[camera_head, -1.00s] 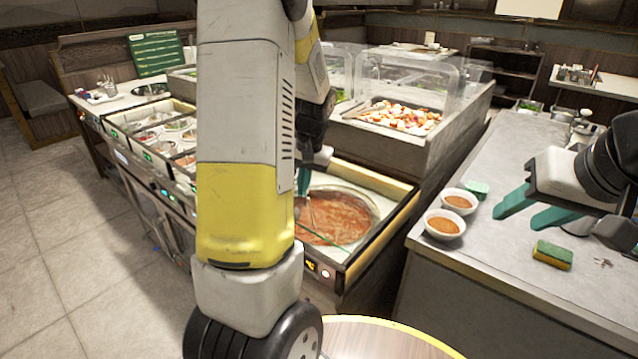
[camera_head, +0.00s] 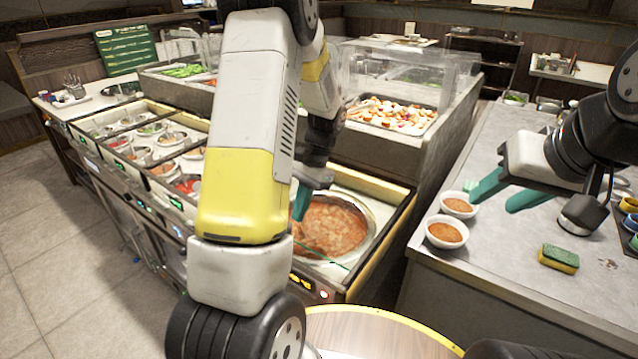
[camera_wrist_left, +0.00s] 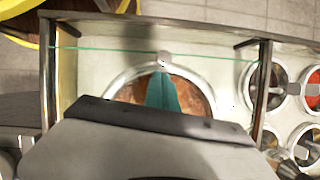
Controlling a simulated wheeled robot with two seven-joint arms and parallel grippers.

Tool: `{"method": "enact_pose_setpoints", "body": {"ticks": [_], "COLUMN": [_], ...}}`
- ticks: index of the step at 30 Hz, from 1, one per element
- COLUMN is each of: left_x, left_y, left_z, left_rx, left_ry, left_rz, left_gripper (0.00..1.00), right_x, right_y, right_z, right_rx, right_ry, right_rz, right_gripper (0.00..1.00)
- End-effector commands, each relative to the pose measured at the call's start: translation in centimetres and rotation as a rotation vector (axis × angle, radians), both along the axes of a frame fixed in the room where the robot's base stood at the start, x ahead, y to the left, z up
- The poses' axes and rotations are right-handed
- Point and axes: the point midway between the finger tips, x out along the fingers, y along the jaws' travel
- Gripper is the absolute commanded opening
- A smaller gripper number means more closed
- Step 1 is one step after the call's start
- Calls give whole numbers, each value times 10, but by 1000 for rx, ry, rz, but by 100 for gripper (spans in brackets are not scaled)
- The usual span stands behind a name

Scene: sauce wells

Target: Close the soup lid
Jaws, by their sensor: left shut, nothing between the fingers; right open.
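The soup well (camera_head: 375,215) is a round opening in the counter filled with red-brown soup (camera_head: 330,228). A thin green edge (camera_head: 335,262), seemingly of a clear glass lid, shows at its near side. The lid's tilt is hard to tell. My right gripper (camera_head: 490,198) is open and empty over the right counter.
Two bowls of brown sauce (camera_head: 445,233) and a sponge (camera_head: 558,258) sit on the right counter (camera_head: 490,270). Several small food wells (camera_head: 150,140) lie left of the soup. A clear guard (camera_head: 420,75) covers the food behind. A round wooden surface (camera_head: 375,335) is in front.

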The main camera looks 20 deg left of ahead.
Motion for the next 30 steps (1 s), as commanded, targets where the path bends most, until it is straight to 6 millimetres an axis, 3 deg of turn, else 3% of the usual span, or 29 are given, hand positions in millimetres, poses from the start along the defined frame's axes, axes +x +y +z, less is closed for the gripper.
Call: {"method": "enact_pose_setpoints", "body": {"ticks": [6,16,24,30], "left_x": [-6,-7,-46,-55], "left_y": [3,4,18,20], "left_z": [-14,-14,-13,-14], "left_rx": [0,0,1,2], "left_ry": [1,0,2,7], "left_rz": [1,1,3,3], "left_gripper": [0,0,0,0], "right_x": [0,0,0,0], "right_y": [0,0,0,0], "right_z": [0,0,0,0], "right_rx": [0,0,0,0], "right_ry": [0,0,0,0], "right_rz": [0,0,0,0], "right_gripper": [44,44,44,44]}}
